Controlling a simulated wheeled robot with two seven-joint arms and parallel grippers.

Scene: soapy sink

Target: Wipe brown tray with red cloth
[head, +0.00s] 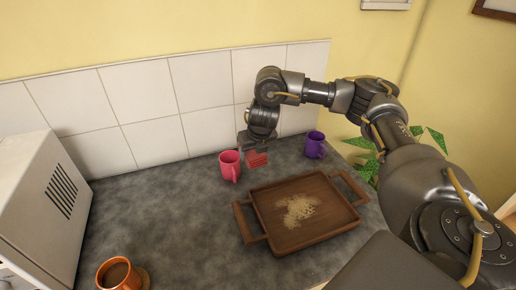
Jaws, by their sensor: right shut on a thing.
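The brown tray (267,206) lies on the grey counter at the right, with a handle at each side. A pale, crumb-like patch (298,210) covers the middle of its floor. The red cloth (256,160) is beyond the tray's far edge, between the pink and purple mugs. My right gripper (252,146) points down and is shut on the cloth. I cannot tell whether the cloth touches the counter. My left gripper is not in view.
A pink mug (229,166) stands just left of the cloth, and a purple mug (315,145) stands to its right. An orange mug (116,273) is at the front left. A white appliance (48,205) stands at the left. The counter (175,215) left of the tray is clear.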

